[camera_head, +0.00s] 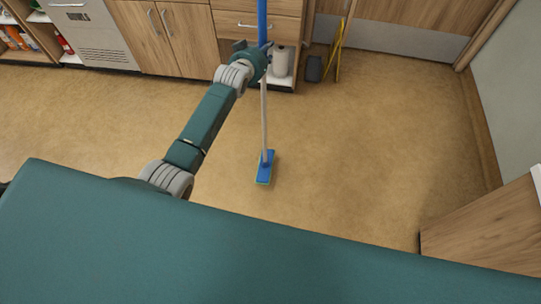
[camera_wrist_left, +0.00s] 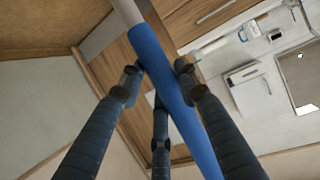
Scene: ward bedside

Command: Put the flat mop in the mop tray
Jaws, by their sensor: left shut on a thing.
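The flat mop has a blue grip (camera_head: 262,18), a pale pole (camera_head: 264,112) and a flat blue head (camera_head: 266,168). It stands nearly upright with its head low over the open floor; I cannot tell if the head touches it. In the left wrist view, the blue grip (camera_wrist_left: 160,62) runs between the fingers of my left gripper (camera_wrist_left: 157,82). I cannot make out a mop tray with certainty. My right gripper is not in view.
Wooden cabinets (camera_head: 180,35) line the back wall. A white roll (camera_head: 280,62) sits in a low open shelf. A small dark grey bin-like object (camera_head: 314,68) and a folded yellow stand (camera_head: 339,50) are to its right. A wooden unit (camera_head: 485,228) stands front right. The middle floor is clear.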

